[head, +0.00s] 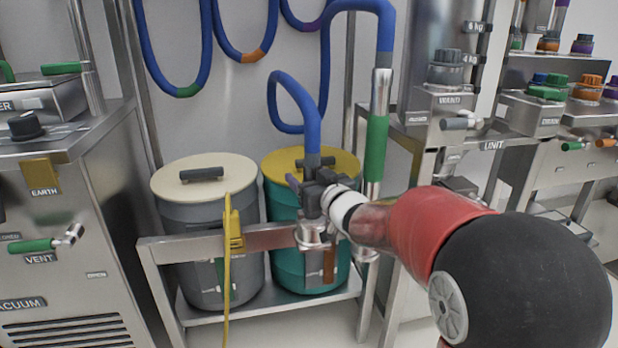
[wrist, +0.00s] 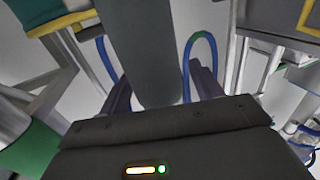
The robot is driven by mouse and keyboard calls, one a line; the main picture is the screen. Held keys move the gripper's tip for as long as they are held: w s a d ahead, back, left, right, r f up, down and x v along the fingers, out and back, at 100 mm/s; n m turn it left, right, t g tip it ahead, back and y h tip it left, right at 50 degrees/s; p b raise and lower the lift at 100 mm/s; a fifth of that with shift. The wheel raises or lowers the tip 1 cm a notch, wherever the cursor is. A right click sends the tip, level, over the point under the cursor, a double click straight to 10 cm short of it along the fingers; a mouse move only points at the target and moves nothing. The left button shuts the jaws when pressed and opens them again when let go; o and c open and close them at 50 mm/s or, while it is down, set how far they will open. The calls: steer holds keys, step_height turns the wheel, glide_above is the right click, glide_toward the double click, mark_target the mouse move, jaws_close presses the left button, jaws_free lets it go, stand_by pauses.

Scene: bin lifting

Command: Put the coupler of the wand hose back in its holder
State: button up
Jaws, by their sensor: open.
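The blue wand hose (head: 312,120) loops down to a grey coupler (head: 312,160), which stands upright at my gripper (head: 308,190). In the wrist view a dark grey cylinder, apparently the coupler (wrist: 156,50), lies between my two spread fingers, with gaps on both sides. My gripper is open around it. A metal cup-like holder (head: 314,236) on the rail is directly below my gripper. My gripper hides the coupler's lower end, so I cannot tell whether it sits in the holder. The wand (head: 377,148), with a green grip, stands upright to the right.
A grey bin (head: 190,235) with a cream lid and a teal bin (head: 285,255) with a yellow lid stand behind the metal rail (head: 270,238). A yellow strap (head: 228,270) hangs at the left. The vacuum cabinet (head: 60,270) is at far left, and the wand unit (head: 450,110) at right.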

steer(key=shift+f, duration=0.1)
steer(key=v, duration=0.7)
steer(key=shift+s+d, duration=0.2)
steer(key=shift+s, duration=0.15)
steer(key=s+d+m+g+h+p, duration=0.3)
steer(key=s+d+m+h, duration=0.2)
steer(key=s+d+h, duration=0.6)
steer(key=s+d+f+g, duration=0.1)
steer(key=s+g, duration=0.1)
steer(key=s, duration=0.4)
steer(key=s+d+f+g+y+p, duration=0.1)
steer(key=s+f+g, duration=0.1)
steer(key=s, duration=0.4)
steer(key=s+d+f+m+g, duration=0.1)
steer(key=s+f+g, duration=0.1)
steer(key=s, duration=0.5)
steer(key=shift+d+f+g+y, duration=0.15)
steer(key=shift+d+g+y, duration=0.25)
